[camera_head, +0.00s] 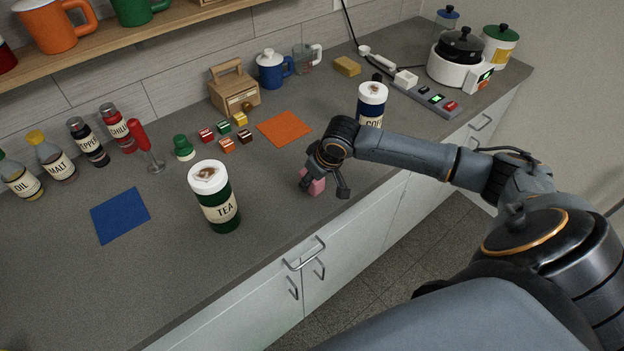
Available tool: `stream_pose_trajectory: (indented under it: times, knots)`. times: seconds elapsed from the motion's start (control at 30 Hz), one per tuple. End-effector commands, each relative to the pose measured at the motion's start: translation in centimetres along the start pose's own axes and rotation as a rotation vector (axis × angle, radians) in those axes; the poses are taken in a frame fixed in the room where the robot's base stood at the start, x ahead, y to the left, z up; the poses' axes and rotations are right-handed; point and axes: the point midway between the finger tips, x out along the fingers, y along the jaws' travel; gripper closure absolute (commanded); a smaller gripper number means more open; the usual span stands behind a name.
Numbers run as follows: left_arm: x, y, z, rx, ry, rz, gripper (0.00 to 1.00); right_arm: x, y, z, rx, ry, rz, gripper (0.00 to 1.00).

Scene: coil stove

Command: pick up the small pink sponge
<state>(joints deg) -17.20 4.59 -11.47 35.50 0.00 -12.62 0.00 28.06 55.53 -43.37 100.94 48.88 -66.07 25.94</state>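The small pink sponge (317,187) is on the grey counter near its front edge, partly hidden by my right gripper. My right gripper (324,189) reaches in from the right and is over the sponge, pointing down. Its fingers are spread, one at the sponge's left side and the other to the right with a gap between it and the sponge. I cannot tell whether the left finger touches the sponge. My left gripper is not in view.
A TEA canister (216,200) stands left of the gripper, and another canister (371,103) stands behind the arm. An orange mat (284,128), small coloured blocks (227,145) and a yellow sponge (347,66) lie farther back. A blue mat (120,215) lies left. Counter between the TEA canister and gripper is clear.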

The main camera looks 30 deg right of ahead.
Motion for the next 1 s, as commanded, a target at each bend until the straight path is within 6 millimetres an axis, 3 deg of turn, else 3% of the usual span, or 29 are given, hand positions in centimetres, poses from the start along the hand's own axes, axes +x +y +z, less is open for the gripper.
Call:
stream_pose_trajectory:
  times: [0.23,0.4,0.63,0.8,1.0]
  knots:
    - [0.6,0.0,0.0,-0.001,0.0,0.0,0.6,-0.8,0.0,-0.4,-0.001,0.002,0.0,0.8]
    - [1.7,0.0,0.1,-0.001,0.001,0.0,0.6,-3.0,0.1,-1.2,-0.001,0.004,0.001,0.8]
    - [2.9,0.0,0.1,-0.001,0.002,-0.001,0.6,-10.2,-0.2,1.3,-0.005,0.002,0.007,0.8]
    - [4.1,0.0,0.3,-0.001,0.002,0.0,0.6,-13.4,-0.5,4.7,-0.004,-0.004,0.009,0.8]
    - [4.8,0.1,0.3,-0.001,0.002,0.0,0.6,-15.8,-0.8,6.7,-0.003,-0.004,0.007,0.8]
